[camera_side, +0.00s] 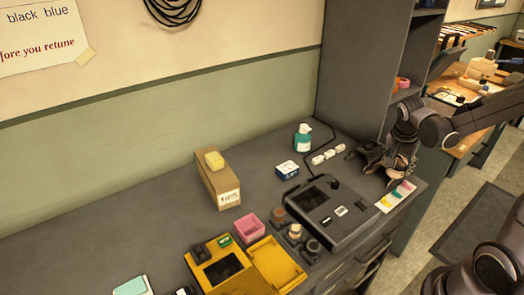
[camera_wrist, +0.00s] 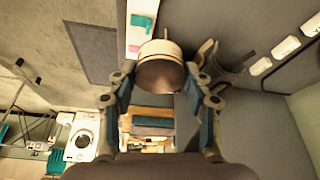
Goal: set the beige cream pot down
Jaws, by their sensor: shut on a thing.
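My gripper (camera_wrist: 160,85) is shut on the beige cream pot (camera_wrist: 160,50), a short round pot with a pale side and a tan-brown end face. In the wrist view the pot sits between the two fingertips. In the side view my gripper (camera_side: 385,158) is at the right end of the grey counter (camera_side: 150,240), close to a colour-swatch card (camera_side: 396,196).
A black flat case (camera_side: 325,210) lies left of my gripper, with several small jars (camera_side: 295,231) at its left. A grey cabinet (camera_side: 360,70) rises at the back. The counter's right edge is close.

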